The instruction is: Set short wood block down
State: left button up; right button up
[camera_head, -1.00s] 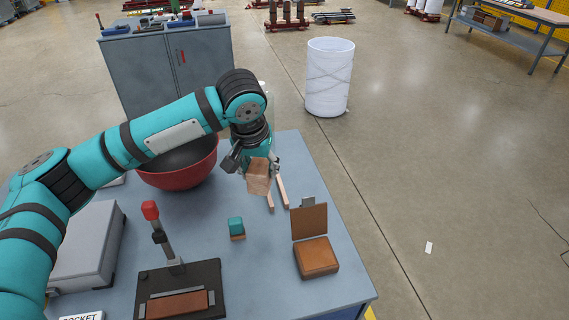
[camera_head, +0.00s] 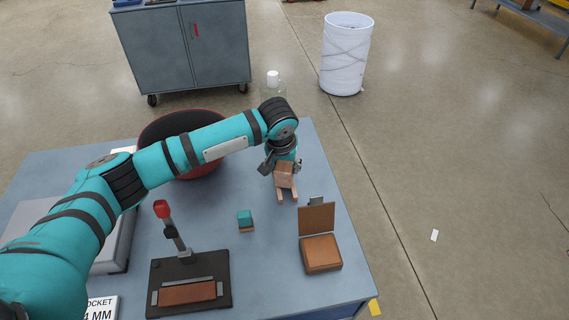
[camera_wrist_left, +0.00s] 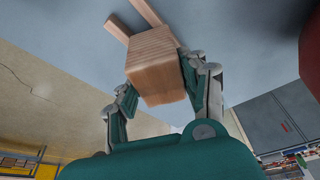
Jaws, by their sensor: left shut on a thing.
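The short wood block (camera_head: 285,181) is held by my left gripper (camera_head: 283,171) near the right side of the blue-grey table. The left gripper is shut on it, with one finger on each side in the left wrist view (camera_wrist_left: 165,95). The block's wood grain shows there (camera_wrist_left: 157,68). Two thin wood strips (camera_head: 294,195) lie side by side on the table, and their near ends stick out from beneath the block in the head view. I cannot tell whether the block touches them. My right gripper is not in view.
A small teal-topped block (camera_head: 245,219), a brown hinged box (camera_head: 320,252) and a black press stand with a red knob (camera_head: 161,208) stand nearer. A clear bottle with a white cap (camera_head: 272,78) stands behind the gripper.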

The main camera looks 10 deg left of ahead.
pick_arm(q)
jog(key=shift+f, duration=0.1)
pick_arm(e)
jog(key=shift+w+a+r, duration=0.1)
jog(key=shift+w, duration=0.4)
pick_arm(q)
jog(key=o, duration=0.8)
jog(key=shift+f, duration=0.15)
jog(key=o, duration=0.4)
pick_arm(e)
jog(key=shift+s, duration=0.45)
pick_arm(q)
jog(key=shift+b+v, duration=0.7)
jog(key=shift+v, duration=5.5)
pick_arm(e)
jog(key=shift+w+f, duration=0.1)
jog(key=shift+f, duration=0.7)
